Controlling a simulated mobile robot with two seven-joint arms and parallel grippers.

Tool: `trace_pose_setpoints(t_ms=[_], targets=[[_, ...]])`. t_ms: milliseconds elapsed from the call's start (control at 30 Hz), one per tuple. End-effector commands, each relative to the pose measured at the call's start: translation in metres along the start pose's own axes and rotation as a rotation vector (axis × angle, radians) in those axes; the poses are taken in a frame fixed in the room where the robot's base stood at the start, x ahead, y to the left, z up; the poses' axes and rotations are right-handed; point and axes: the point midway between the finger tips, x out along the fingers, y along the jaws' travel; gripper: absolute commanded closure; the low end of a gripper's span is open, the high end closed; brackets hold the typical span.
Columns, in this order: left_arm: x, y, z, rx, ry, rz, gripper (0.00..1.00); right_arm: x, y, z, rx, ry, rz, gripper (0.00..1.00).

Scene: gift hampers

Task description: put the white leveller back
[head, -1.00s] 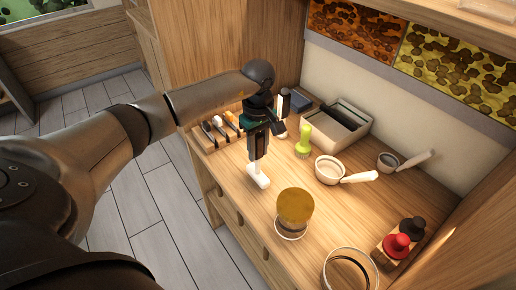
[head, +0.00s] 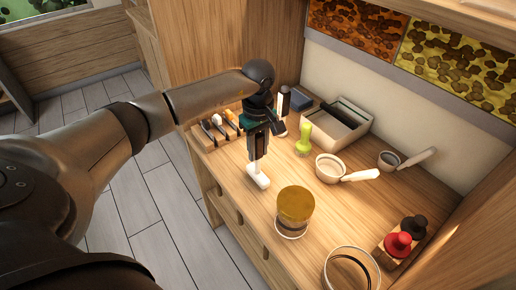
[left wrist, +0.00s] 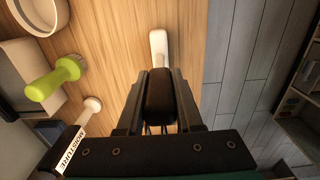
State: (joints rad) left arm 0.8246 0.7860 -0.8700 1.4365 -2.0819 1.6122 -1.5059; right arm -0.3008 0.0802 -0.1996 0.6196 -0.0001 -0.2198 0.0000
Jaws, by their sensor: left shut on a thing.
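The white leveller (head: 259,177) has a pale flat end and a dark handle. My left gripper (head: 258,153) points down over the counter and is shut on it. In the left wrist view the dark handle sits between the fingers (left wrist: 160,100), and the white end (left wrist: 158,47) reaches out beyond them. I cannot tell whether the white end touches the counter. A wooden rack (head: 204,143) holding several tools with dark, white and orange parts stands left of and behind the gripper. My right gripper is not in view.
A green brush (head: 304,139), a grey box (head: 345,135), white handled cups (head: 329,169), a jar with a yellow-brown top (head: 295,206), a glass bowl (head: 350,270) and a block with red and black knobs (head: 400,245) stand on the counter. Bare wood lies between leveller and cups.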

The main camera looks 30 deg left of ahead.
Motion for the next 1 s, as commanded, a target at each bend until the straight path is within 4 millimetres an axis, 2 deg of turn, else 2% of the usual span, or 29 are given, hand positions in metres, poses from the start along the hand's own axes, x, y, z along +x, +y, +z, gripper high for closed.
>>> trace_pose_setpoints(t_ms=[1000], targets=[[0.0065, 0.0001, 0.0000, 0.000, 0.000, 0.001, 1.00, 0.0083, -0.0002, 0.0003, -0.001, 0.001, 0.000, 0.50]])
